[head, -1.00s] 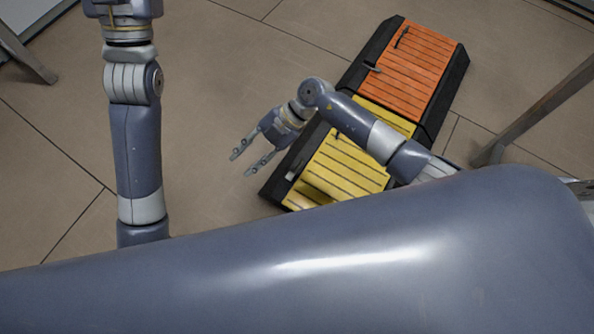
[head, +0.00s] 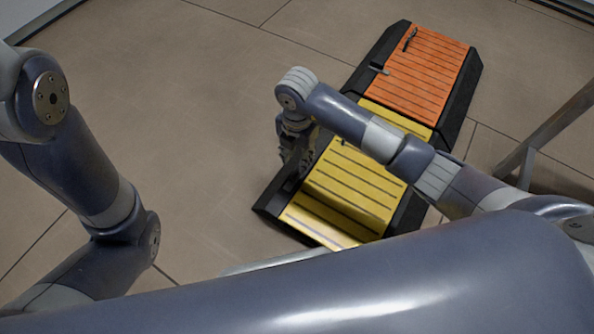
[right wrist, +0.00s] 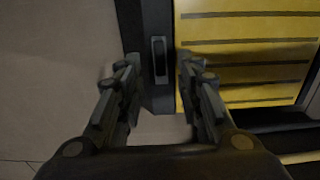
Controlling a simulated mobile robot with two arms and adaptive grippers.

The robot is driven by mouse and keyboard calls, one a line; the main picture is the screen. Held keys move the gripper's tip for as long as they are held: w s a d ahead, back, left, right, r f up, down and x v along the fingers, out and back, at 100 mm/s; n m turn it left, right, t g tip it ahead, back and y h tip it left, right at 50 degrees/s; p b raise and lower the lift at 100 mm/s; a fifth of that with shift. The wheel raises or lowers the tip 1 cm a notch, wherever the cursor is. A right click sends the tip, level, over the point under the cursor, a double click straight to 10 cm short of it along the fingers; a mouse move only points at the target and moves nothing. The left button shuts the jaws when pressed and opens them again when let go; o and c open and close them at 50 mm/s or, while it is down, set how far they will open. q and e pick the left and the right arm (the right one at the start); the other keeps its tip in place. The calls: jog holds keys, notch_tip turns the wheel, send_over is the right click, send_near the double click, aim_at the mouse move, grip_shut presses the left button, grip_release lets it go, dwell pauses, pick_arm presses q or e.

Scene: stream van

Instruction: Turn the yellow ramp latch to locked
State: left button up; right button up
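The yellow ramp (head: 352,190) lies on the floor with a black border, and it fills the right of the right wrist view (right wrist: 245,58). A small dark upright latch handle (right wrist: 159,58) stands on its black edge in the right wrist view. In the head view my right gripper (head: 292,168) points down at the ramp's left edge and hides this latch. In the right wrist view my right gripper (right wrist: 158,72) is open, one finger on each side of the handle, with gaps visible. My left gripper is out of view.
An orange ramp (head: 430,75) with a dark lever (head: 409,40) and a latch (head: 379,68) adjoins the yellow one at the back. A metal leg (head: 550,125) stands at the right. The tiled floor (head: 190,110) left of the ramps is clear.

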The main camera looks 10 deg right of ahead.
aim_at(297, 171)
notch_tip(297, 171, down, 6)
jog(key=b, duration=0.3)
jog(key=shift+f+b, duration=0.2)
jog(key=shift+b, duration=0.1)
jog(key=shift+c, duration=0.5)
grip_shut()
